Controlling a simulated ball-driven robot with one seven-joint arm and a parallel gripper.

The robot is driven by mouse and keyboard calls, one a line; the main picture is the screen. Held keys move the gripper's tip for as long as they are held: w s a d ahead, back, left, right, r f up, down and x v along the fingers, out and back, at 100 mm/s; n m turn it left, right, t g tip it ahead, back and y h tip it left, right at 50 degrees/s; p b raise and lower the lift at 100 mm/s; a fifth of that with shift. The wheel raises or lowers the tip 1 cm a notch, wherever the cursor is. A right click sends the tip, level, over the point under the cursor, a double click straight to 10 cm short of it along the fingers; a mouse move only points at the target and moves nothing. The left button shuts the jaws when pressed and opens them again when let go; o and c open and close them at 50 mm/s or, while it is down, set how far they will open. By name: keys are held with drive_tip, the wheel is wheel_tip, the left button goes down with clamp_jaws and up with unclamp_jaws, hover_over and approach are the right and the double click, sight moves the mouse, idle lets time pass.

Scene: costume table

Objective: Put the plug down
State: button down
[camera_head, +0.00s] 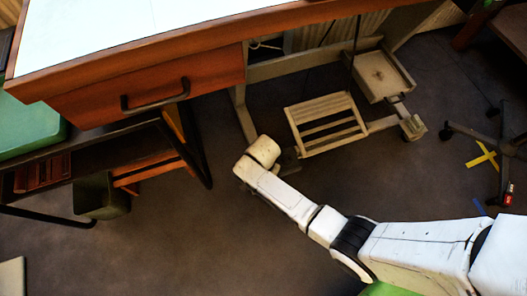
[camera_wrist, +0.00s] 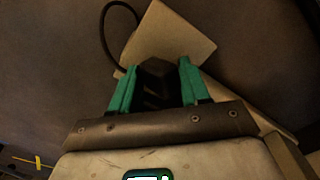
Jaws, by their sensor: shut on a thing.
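My gripper (camera_wrist: 155,85) shows its two teal fingers in the wrist view, shut on a dark, blocky thing that I take to be the plug (camera_wrist: 157,74). The plug sits between the fingers and its far end is in shadow. In the head view my white arm reaches in from the lower right, and my gripper (camera_head: 288,160) is small and dark at its end, just left of a slatted wooden frame. The plug cannot be made out clearly there.
The slatted frame (camera_head: 328,142) and a shallow wooden tray (camera_head: 381,75) lie beneath the desk (camera_head: 150,85). In the wrist view a beige panel (camera_wrist: 171,37) and a dark loop of cord (camera_wrist: 108,35) lie beyond the fingers. Dark floor (camera_head: 200,245) is open at lower left.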

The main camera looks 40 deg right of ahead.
drive_tip(key=shift+f, duration=0.2)
drive_tip(key=c, duration=0.5)
unclamp_jaws()
drive_tip(key=shift+s, duration=0.1)
drive_tip(key=shift+r, duration=0.1)
wheel_tip(320, 180, up, 13)
drive_tip(key=p, duration=0.7)
drive_tip(key=s+d+r+n, duration=0.2)
drive_tip(key=s+r+n, duration=0.2)
drive_tip(key=s+r, duration=0.1)
drive_tip(key=s+d+r+n, duration=0.3)
drive_tip(key=s+r+n, duration=0.1)
drive_tip(key=s+r, duration=0.1)
drive_tip(key=s+d+r+n+t, duration=0.1)
drive_tip(key=s+d+r+n, duration=0.1)
drive_tip(key=s+r+n, duration=0.2)
drive_tip(key=shift+s+d+r, duration=0.2)
drive_tip(key=shift+s+r, duration=0.3)
drive_tip(key=shift+s, duration=0.15)
drive_tip(key=shift+s+d+r, duration=0.15)
drive_tip(key=shift+s+r, duration=0.35)
drive_tip(key=shift+s, duration=0.1)
